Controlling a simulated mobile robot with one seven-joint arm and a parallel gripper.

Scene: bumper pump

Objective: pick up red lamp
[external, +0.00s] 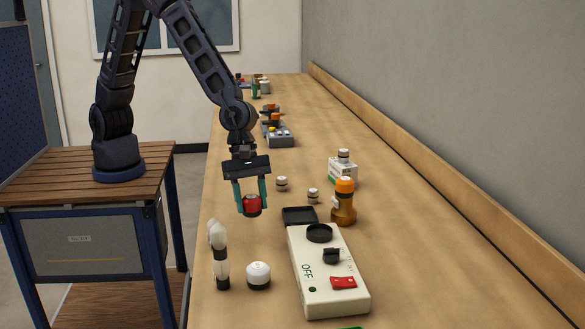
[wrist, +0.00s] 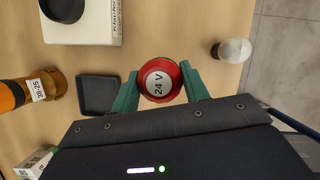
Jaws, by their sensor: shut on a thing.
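The red lamp (external: 252,204) is held between the teal fingers of my gripper (external: 251,200), above the bench top. In the external view the lamp hangs clear of the white lamp and the control box. How high it is above the bench is hard to tell.
A cream control box (external: 325,270) marked OFF stands front right, with a black square tray (external: 299,215) behind it. A wall runs along the right.

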